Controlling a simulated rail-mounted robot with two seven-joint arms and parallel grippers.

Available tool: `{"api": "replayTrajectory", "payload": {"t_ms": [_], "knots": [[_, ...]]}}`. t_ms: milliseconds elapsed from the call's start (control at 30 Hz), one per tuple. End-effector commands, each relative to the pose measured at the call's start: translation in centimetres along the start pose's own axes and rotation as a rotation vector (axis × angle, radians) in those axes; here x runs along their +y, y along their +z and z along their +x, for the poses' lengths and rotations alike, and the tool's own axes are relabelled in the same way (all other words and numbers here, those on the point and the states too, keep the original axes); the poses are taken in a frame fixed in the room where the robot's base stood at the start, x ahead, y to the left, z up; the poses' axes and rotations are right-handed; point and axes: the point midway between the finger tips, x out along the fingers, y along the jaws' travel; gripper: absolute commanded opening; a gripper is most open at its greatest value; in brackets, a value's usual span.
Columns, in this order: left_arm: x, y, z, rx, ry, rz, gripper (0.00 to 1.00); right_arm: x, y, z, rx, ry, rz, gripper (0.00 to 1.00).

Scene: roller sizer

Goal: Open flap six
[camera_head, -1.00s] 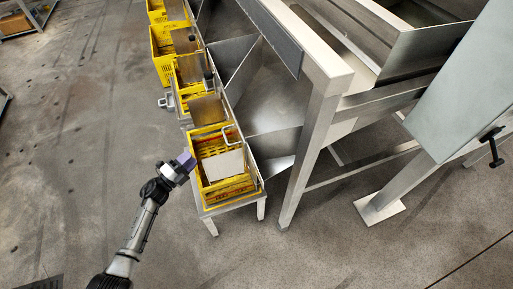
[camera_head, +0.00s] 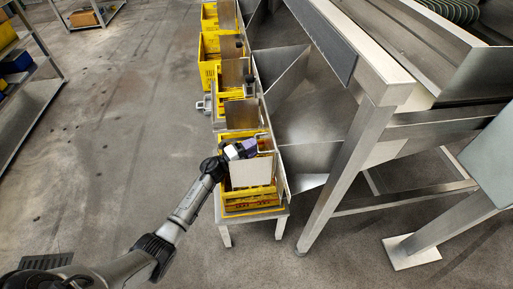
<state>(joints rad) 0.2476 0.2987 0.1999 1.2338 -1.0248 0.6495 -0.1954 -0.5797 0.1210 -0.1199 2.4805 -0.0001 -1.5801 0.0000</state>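A row of yellow crates runs along the sizer, with metal flaps at them; I read no numbers, so I cannot tell which is flap six. The nearest flap (camera_head: 252,173) is a pale plate standing in front of the nearest crate (camera_head: 226,195). Another, darker flap (camera_head: 242,114) stands just behind that crate. My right gripper is out of view.
The sizer's steel frame (camera_head: 350,165) and sloped chutes (camera_head: 312,115) close off the right side. More crates (camera_head: 212,70) stand further back. Shelving (camera_head: 30,110) stands at the far left. The concrete floor between is clear.

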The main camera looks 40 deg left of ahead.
Motion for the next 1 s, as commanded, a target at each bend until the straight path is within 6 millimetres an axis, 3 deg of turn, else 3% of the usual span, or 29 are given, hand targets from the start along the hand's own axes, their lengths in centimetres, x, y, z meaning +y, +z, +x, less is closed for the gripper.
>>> {"api": "replayTrajectory", "payload": {"t_ms": [200, 600, 1000], "knots": [[0.0, 0.0, 1.7, 0.0, -0.001, 0.0, 0.37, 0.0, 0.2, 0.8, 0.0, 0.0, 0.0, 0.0], [0.0, 0.0, 2.0, -0.001, 0.001, 0.0, 0.37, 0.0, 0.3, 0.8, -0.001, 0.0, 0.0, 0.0], [0.0, 0.0, 2.0, 0.0, 0.0, 0.0, 0.0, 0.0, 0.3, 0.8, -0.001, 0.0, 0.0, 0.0]]}}
